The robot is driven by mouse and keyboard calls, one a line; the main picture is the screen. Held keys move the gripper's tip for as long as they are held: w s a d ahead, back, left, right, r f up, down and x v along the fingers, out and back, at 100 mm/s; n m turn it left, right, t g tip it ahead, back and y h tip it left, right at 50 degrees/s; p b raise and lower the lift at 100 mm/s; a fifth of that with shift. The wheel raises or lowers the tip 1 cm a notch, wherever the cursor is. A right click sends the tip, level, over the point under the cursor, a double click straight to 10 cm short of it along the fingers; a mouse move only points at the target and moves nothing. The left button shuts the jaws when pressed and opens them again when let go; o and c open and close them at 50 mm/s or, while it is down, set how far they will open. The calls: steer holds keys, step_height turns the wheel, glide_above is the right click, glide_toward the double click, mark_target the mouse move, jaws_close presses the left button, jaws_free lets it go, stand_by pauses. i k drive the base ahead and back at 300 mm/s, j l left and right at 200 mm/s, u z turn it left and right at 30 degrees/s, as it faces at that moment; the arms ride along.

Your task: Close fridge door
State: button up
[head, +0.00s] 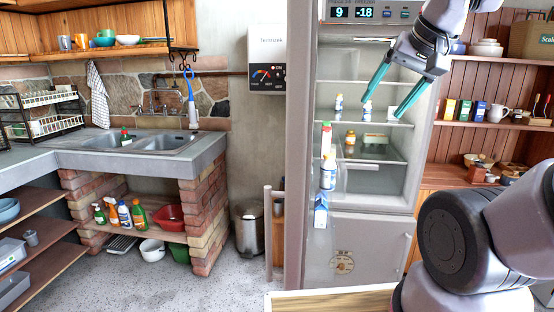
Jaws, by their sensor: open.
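The fridge (411,155) stands open in the head view, its lit shelves holding a few small bottles and cartons. Its door (300,110) is swung out on the left and seen nearly edge-on. Bottles (327,172) and a blue-and-white carton (320,213) sit along the door's inner side. A vertical handle (268,232) shows at the door's left, low down. My gripper (384,104) is open, its two teal fingers spread and pointing down in front of the upper shelves, to the right of the door. I cannot tell its exact depth from the shelves.
A lower freezer door (370,245) appears shut. Wooden shelves (490,125) with jars and boxes are at right. Open floor lies at lower left.

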mark_target(302, 74)
steer(key=k+j+z, duration=0.15)
steer(key=j, duration=0.3)
steer(key=j+z, duration=0.15)
steer(key=j, duration=0.3)
steer(key=k+j+z, duration=0.1)
steer(key=j, duration=0.3)
steer(key=k+j+z, duration=0.15)
steer(key=j, duration=0.25)
steer(key=j+z, duration=0.2)
steer(key=j, duration=0.25)
steer(key=k+j+z, duration=0.15)
steer(key=j, duration=0.3)
steer(key=i+z, duration=0.1)
steer(key=i, duration=0.3)
